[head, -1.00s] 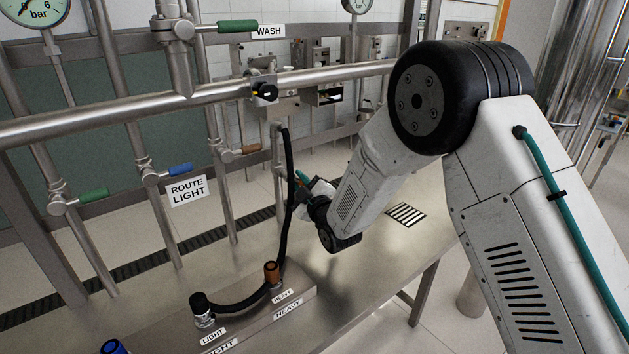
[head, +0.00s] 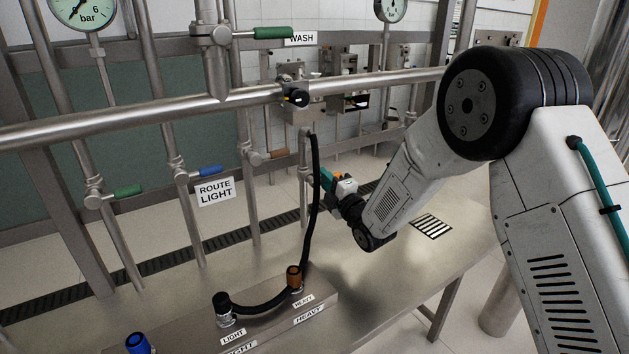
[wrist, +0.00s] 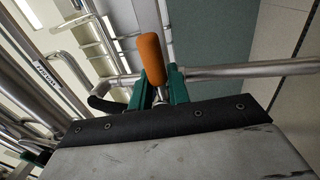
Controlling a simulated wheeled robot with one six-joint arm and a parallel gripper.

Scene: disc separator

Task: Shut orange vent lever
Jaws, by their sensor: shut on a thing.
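An orange lever handle (wrist: 151,58) stands up between the two green fingers of my gripper (wrist: 158,88) in the wrist view. The gripper is shut on the lever's stem below the orange grip. In the head view my gripper (head: 326,180) is right of the black hose, above the steel table. The held lever is mostly hidden there by the gripper. A brown-orange handle (head: 276,154) also shows on a pipe left of the hose; I cannot tell whether it belongs to the same lever.
Pipes with a blue handle (head: 210,170) and green handles stand further left. A steel rail (head: 200,113) crosses above. The right part of the steel table (head: 400,262) is mostly clear.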

